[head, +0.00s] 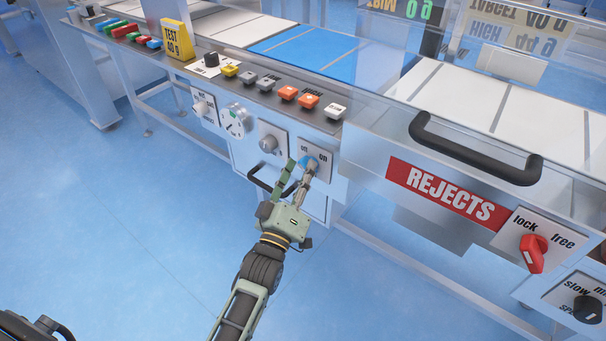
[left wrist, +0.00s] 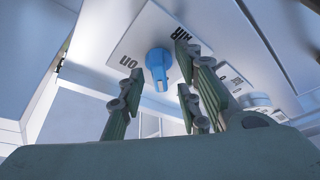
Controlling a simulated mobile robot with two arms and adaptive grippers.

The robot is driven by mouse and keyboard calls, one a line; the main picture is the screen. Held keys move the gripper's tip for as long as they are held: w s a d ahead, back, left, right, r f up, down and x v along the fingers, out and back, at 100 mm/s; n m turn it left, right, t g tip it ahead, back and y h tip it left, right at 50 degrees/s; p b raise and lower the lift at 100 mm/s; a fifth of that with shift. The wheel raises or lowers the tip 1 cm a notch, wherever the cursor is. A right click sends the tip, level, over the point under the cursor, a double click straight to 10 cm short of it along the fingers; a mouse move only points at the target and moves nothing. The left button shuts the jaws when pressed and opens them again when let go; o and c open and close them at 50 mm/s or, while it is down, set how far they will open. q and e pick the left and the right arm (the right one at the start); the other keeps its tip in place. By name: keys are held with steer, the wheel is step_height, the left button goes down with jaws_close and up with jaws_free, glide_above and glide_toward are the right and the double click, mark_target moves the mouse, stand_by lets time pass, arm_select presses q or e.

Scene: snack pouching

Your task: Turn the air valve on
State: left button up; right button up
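One finger partly covers the knob in the head view. In the left wrist view the fingers (left wrist: 158,92) show apart, with the knob beyond the gap between them. I cannot tell whether they touch it. My right gripper is not in view.
Left of the valve sit a grey knob (head: 268,143), a gauge-like dial (head: 235,121) and another knob (head: 202,107). Several buttons line the ledge above. A black handle (head: 474,157), a red lock knob (head: 534,252) and a black speed knob (head: 588,309) are at the right.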

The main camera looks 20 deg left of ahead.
arm_select(q)
steer(key=shift+c, duration=0.2)
jaws_close()
